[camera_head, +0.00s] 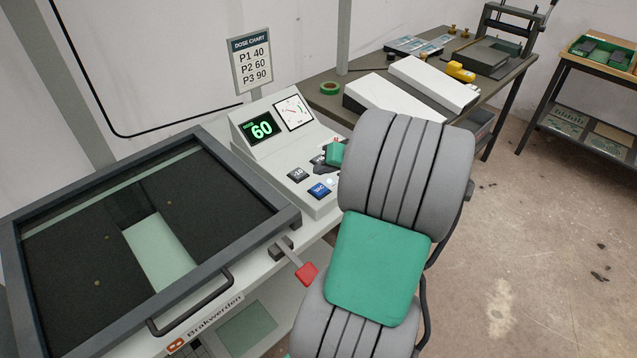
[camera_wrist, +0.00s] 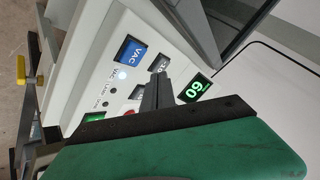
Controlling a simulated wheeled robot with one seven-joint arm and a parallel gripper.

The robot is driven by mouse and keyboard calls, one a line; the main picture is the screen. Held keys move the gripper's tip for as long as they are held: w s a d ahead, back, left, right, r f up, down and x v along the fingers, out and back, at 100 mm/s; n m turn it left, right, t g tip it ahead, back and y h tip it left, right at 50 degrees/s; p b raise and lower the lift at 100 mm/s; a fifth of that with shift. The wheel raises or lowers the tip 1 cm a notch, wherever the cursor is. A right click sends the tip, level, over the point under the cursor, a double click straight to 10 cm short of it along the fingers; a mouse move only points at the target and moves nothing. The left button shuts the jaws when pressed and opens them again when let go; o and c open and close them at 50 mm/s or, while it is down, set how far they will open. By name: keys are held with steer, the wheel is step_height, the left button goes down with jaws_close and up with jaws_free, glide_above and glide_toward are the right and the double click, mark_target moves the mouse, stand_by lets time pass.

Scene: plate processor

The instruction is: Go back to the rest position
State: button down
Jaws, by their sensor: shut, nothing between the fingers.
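My gripper (camera_wrist: 158,80) shows in the wrist view as dark narrow fingers, shut with nothing between them. Its tips are over the control panel (camera_wrist: 72,60), close to the grey buttons and the green 60 display (camera_wrist: 196,88). I cannot tell whether they touch a button. In the head view my grey and green arm reaches in from the lower right and hides most of the gripper. The panel (camera_head: 243,125) there shows a green 60 (camera_head: 262,129), a dial (camera_head: 293,111), a -10 button (camera_head: 298,174) and a blue VAC button (camera_head: 320,191).
A dark-framed glass lid (camera_head: 225,263) with a handle lies left of the panel, closed over a pale green plate (camera_head: 158,252). A red-tipped lever (camera_head: 307,273) sticks out near my arm. A dose chart (camera_head: 251,59) stands behind.

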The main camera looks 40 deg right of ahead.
step_height(320, 180, up, 2)
steer(key=shift+p, duration=0.45)
